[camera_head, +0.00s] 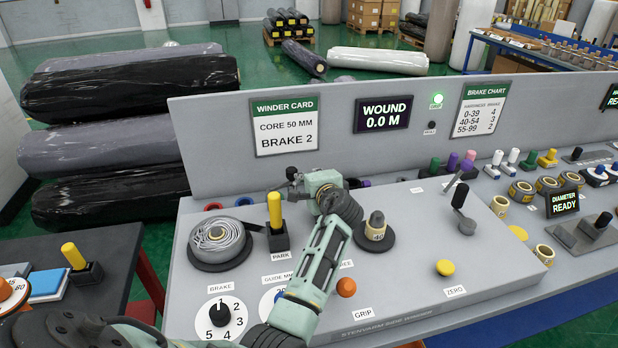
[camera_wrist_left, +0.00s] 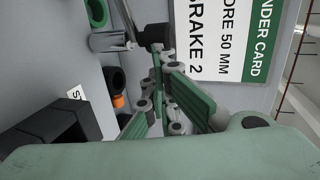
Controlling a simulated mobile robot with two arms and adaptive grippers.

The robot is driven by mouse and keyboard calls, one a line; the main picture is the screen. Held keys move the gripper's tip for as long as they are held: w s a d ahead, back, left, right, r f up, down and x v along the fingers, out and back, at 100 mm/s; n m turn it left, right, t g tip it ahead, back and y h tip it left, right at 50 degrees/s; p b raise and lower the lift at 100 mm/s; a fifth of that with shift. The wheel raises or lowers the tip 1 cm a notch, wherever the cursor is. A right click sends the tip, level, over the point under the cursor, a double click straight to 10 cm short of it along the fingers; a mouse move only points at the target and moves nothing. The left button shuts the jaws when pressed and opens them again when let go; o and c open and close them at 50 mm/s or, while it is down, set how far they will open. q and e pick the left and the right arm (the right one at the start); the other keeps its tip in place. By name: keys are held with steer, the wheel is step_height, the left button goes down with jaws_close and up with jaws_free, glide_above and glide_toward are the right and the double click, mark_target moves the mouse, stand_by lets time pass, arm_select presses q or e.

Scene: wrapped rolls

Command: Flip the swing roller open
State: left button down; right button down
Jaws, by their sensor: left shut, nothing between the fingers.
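My left gripper (camera_head: 298,185) is over the back of the winder deck, in front of the upright panel. Its fingers are closed together with nothing between them, as the left wrist view (camera_wrist_left: 158,75) also shows. A black knob or block (camera_head: 292,173) is right at the fingertips; in the left wrist view that black block (camera_wrist_left: 154,36) sits on a thin rod beside a short grey cylinder (camera_wrist_left: 105,42). It looks like part of the swing roller, but I cannot tell for sure, nor whether the fingers touch it. My right gripper is not in view.
A grey wound roll (camera_head: 218,240) lies left on the deck. A yellow-handled black block (camera_head: 276,222) stands beside it at PARK. A dark cone-topped spool (camera_head: 376,230) is right of my arm. A black lever (camera_head: 461,205) stands farther right. The panel (camera_head: 215,150) limits room behind.

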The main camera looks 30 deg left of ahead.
arm_select(q)
step_height(320, 180, up, 10)
steer(key=shift+f, duration=0.15)
stand_by(0.6)
